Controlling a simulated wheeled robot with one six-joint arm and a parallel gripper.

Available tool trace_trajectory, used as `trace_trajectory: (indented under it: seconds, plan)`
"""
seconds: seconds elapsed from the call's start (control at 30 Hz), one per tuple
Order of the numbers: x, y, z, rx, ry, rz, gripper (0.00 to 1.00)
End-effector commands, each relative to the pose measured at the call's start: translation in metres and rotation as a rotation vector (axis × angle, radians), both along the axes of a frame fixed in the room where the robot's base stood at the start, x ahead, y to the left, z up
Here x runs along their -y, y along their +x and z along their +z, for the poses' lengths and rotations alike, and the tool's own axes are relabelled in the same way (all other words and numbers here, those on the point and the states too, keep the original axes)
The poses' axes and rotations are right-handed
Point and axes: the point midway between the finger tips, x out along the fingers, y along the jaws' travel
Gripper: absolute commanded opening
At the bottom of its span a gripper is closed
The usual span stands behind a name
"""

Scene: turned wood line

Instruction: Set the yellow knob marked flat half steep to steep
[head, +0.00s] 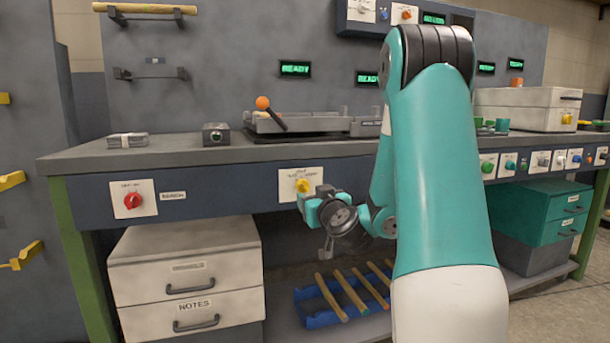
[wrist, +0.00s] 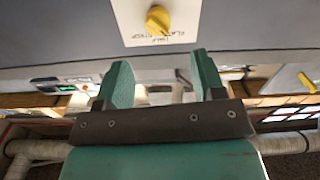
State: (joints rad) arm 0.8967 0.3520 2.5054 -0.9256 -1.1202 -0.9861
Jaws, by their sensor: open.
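The yellow knob (head: 302,185) sits on a white plate on the blue front panel of the bench. In the wrist view the yellow knob (wrist: 158,20) is at the top, with small lettering beside it; the lettering is too small and oddly turned to read surely, and I cannot tell which mark the knob points at. My gripper (wrist: 160,72) is open and empty, its two teal fingers apart and short of the knob. In the head view my gripper (head: 312,205) is just below and in front of the plate, overlapping its lower edge.
A red knob (head: 132,200) is on a plate to the left. Several other coloured knobs line the panel at the right. A drawer unit (head: 186,232) stands below at the left. A blue rack (head: 310,296) with wooden rods lies on the lower shelf.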

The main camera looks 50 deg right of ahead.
Motion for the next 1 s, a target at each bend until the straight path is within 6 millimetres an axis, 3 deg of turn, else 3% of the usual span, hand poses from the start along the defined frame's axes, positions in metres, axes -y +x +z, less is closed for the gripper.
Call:
trace_trajectory:
  seconds: [0.13, 0.5, 1.0]
  plan:
    - [0.012, 0.016, 0.007, -0.002, 0.005, -0.008, 0.63]
    - [0.042, 0.065, 0.005, -0.001, 0.002, -0.008, 0.63]
    - [0.05, 0.077, 0.0, -0.001, 0.001, -0.009, 0.63]
